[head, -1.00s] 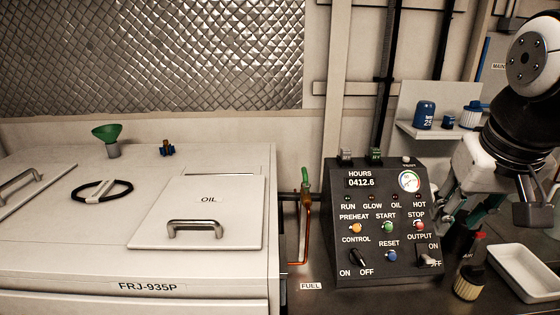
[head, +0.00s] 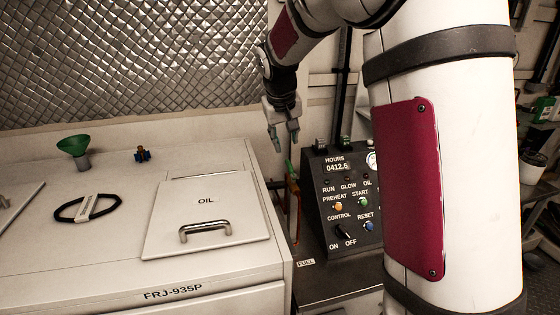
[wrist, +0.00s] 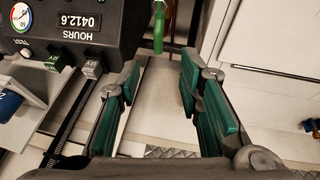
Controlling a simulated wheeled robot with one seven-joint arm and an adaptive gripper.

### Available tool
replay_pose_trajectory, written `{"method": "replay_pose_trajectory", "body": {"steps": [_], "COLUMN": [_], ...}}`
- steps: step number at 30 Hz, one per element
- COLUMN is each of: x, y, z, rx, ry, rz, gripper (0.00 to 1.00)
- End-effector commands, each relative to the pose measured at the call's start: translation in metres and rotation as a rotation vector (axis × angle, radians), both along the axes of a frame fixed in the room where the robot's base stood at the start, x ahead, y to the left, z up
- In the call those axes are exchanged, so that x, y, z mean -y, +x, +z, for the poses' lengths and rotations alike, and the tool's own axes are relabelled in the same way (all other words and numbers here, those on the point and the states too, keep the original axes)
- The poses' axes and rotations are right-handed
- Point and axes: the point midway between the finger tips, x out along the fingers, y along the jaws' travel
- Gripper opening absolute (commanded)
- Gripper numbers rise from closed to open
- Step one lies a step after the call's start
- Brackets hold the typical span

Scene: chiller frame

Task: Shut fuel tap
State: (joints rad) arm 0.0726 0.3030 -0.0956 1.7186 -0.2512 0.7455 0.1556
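The fuel tap's green handle (head: 290,168) stands up on a thin pipe between the white cabinet and the control panel, above the FUEL label (head: 306,262). In the wrist view the green handle (wrist: 158,32) shows at the top, just beyond the fingertips and roughly in line with the gap between them. My gripper (head: 284,143) points down close above the handle in the head view. In the wrist view my gripper (wrist: 160,65) is open, with nothing between its teal pads. I cannot tell whether a fingertip touches the handle.
The black control panel (head: 335,218) stands close right of the tap; it also shows at upper left in the wrist view (wrist: 75,52). The white cabinet (head: 120,245) with its OIL lid (head: 207,215) is on the left. My arm hides much of the right side.

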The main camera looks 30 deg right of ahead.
Motion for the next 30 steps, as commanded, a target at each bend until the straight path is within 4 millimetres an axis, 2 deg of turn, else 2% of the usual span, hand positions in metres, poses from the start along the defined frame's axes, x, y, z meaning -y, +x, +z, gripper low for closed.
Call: {"method": "replay_pose_trajectory", "body": {"steps": [9,15,21,30], "x": [0.016,0.023,0.027,0.028], "y": [0.02,0.031,0.036,0.037], "z": [-0.058,-0.085,-0.098,-0.099], "rx": [-0.004,-0.003,-0.001,0.0], "ry": [0.001,0.0,0.0,0.001], "rz": [-0.001,0.0,0.0,0.0], "gripper": [0.33,0.33,0.33,0.33]}}
